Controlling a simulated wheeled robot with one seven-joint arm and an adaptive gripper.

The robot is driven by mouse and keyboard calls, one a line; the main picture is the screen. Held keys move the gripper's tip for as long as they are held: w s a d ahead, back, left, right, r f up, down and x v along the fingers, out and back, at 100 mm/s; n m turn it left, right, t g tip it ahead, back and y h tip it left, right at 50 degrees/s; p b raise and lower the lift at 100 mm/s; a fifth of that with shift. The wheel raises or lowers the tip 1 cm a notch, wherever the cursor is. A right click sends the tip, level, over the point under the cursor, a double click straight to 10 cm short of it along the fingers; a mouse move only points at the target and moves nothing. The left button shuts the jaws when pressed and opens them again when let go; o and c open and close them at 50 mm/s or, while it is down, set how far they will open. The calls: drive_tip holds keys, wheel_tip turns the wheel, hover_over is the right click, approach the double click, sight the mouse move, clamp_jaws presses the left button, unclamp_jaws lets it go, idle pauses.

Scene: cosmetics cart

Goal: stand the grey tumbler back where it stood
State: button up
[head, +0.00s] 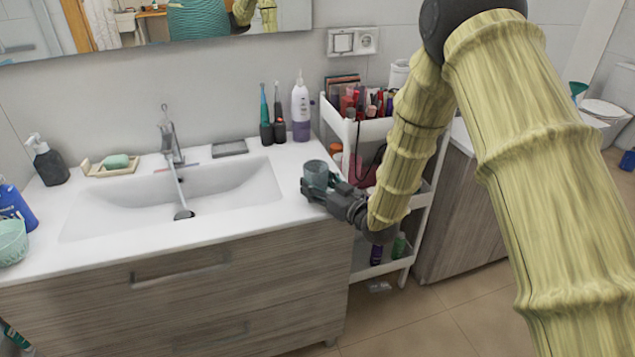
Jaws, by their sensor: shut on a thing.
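The grey tumbler (316,172) is at the right end of the white sink counter, upright as far as I can see. My gripper (318,188) is shut on the tumbler, reaching in from the right at a low angle. The fingers cover the tumbler's lower part. I cannot tell whether its base touches the counter top (285,210) or is slightly above it.
The basin (120,210) lies left of the tumbler. Two electric toothbrushes (265,130) and a white pump bottle (300,105) stand behind it. The white cosmetics cart (378,130), filled with small items, is close on the right. Bare counter surrounds the tumbler.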

drive_tip(key=shift+f, duration=0.1)
drive_tip(key=o, duration=1)
drive_tip(key=b+v, duration=0.2)
drive_tip(key=v, duration=1)
drive_tip(key=shift+d+b, duration=0.1)
drive_tip(key=shift+b, duration=0.25)
